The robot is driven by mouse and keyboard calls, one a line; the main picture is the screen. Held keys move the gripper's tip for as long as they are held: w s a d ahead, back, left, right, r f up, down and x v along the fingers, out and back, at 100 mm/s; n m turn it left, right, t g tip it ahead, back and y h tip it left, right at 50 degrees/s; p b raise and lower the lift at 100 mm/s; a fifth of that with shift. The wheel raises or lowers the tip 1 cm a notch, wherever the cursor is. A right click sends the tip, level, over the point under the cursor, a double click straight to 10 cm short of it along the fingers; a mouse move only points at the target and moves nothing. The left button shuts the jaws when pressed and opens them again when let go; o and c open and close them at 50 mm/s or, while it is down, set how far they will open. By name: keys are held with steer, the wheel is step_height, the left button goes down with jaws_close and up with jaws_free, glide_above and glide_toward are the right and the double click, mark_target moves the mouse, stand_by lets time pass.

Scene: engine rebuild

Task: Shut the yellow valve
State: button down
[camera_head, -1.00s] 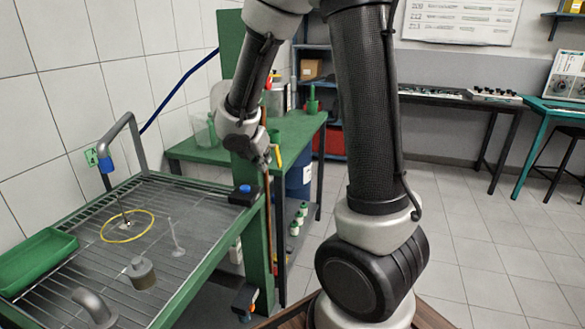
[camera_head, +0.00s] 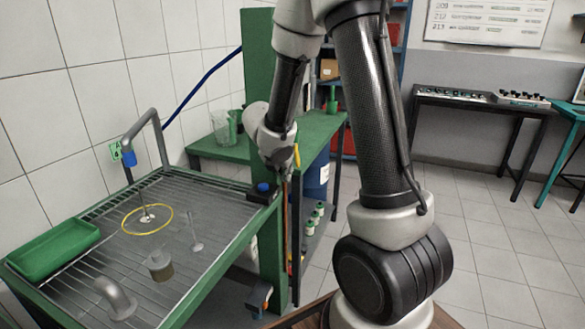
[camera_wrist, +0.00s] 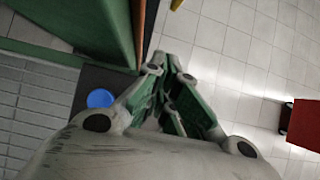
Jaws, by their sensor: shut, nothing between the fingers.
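A small yellow piece (camera_head: 297,155), which looks like the valve's handle, shows just right of my wrist beside the green post in the head view. A bit of yellow (camera_wrist: 176,4) also shows at the top edge of the wrist view, by an orange-brown pipe (camera_wrist: 140,25). My gripper (camera_wrist: 166,72) is shut and empty, pointing toward the floor side of the post. The yellow lies beyond its tips, apart from them in the wrist view. The valve's body is not clear, and my wrist hides part of that area in the head view.
A black box with a blue knob (camera_head: 263,188) sits on the wash bench corner, close to my gripper. The grate (camera_head: 100,260) holds a yellow ring (camera_head: 147,220) and a green tray (camera_head: 52,247). A green bench (camera_head: 225,152) stands behind.

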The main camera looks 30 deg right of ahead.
steer(key=w+d, duration=0.1)
steer(key=d, duration=0.1)
steer(key=w+d+f, duration=0.1)
steer(key=w+d, duration=0.1)
steer(key=shift+w+d, duration=0.1)
